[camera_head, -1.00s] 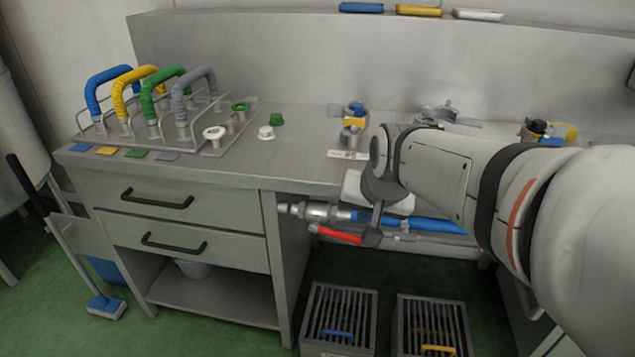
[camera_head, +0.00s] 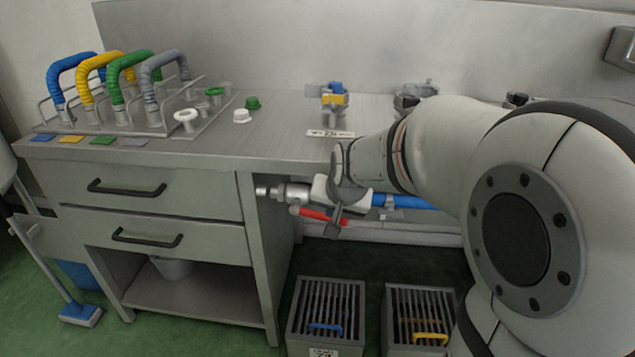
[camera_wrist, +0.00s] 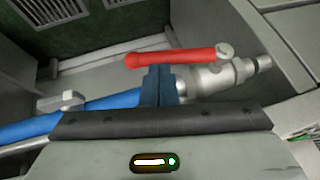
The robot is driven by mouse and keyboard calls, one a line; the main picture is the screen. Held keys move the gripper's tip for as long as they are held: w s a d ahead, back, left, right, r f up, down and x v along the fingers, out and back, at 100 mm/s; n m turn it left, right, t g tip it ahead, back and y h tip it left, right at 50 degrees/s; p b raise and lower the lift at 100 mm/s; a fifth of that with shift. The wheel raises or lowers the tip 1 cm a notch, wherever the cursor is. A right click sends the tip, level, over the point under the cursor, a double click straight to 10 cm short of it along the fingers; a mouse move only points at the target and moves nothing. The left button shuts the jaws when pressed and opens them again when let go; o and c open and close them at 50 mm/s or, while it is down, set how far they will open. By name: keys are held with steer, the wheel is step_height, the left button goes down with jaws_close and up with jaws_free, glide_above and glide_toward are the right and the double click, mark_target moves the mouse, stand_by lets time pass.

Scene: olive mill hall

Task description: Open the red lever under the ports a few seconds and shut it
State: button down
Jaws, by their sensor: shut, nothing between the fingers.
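The red lever (camera_head: 314,213) sits on a valve with a metal pipe fitting (camera_head: 283,192) below the worktop. In the wrist view the lever (camera_wrist: 172,58) reaches left from its round pivot, roughly along the pipe. My gripper (camera_head: 335,226) is at the lever's free end in the head view and partly covers it. In the wrist view my shut fingers (camera_wrist: 158,74) point at the lever's middle-left part, with nothing between them. The fingertips look very near the lever; I cannot tell whether they touch it.
A blue pipe (camera_head: 410,201) runs right from the valve. Above is the worktop (camera_head: 275,140) with coloured hoses (camera_head: 130,70) and ports (camera_head: 186,117). Two slatted crates (camera_head: 326,312) stand on the floor below. A drawer cabinet (camera_head: 150,200) is at left.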

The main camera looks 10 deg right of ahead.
steer(key=shift+w+f, duration=0.4)
steer(key=shift+f, duration=0.2)
